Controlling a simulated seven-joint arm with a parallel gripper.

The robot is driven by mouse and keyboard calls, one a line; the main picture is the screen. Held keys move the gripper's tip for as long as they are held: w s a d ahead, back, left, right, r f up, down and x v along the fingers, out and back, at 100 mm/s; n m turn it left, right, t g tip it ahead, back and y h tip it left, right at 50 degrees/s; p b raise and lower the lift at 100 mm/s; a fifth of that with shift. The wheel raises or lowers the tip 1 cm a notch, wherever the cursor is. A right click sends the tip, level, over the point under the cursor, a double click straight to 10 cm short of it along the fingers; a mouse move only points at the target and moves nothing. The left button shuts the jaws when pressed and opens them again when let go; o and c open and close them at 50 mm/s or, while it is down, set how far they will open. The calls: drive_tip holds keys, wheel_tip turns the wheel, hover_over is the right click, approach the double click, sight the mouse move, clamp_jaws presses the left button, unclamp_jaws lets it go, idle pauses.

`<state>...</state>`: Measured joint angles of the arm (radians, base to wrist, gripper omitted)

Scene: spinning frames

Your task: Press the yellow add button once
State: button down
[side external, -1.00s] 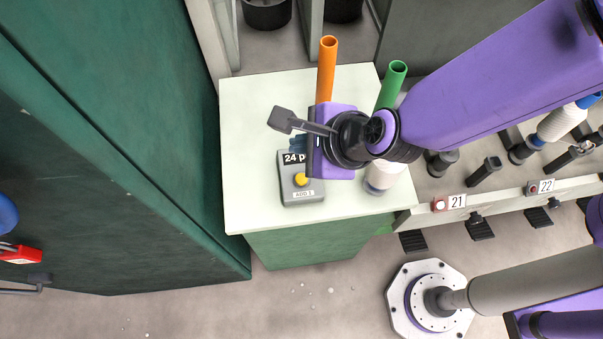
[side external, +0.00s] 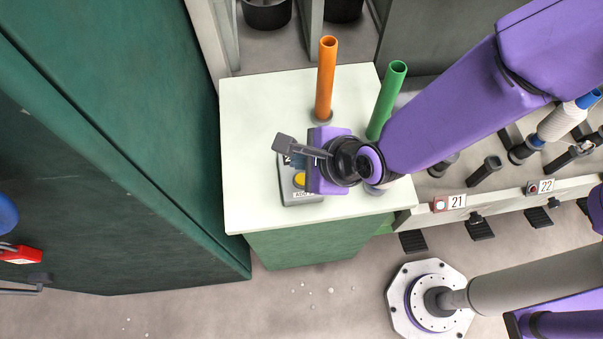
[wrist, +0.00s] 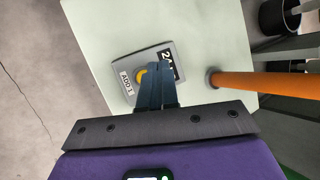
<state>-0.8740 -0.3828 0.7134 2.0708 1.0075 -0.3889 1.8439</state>
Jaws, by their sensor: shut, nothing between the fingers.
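The yellow add button (side external: 299,180) sits on a grey box on the pale table, above a label reading "ADD 1". In the wrist view the yellow button (wrist: 141,75) shows just left of my fingertips, partly covered by them. The grey box (wrist: 127,65) has a dark display, now partly hidden by my gripper in both views. My gripper (wrist: 153,66) is shut and empty, its dark blue fingers pointing down over the box beside the button. I cannot tell whether the fingertips touch the button.
An orange tube (side external: 326,80) stands upright on a grey base behind my gripper, and a green tube (side external: 387,100) stands to its right. A white object is mostly hidden under my wrist. The table (side external: 255,130) is clear left of the box. A green cabinet (side external: 130,150) stands further left.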

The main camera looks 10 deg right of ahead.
sight(302, 181)
drive_tip(key=shift+f, duration=1.8)
drive_tip(key=shift+f, duration=0.15)
idle(0.6)
drive_tip(key=shift+f, duration=0.25)
drive_tip(key=shift+f, duration=0.45)
idle(0.8)
drive_tip(key=shift+r, duration=0.85)
drive_tip(key=shift+r, duration=2.5)
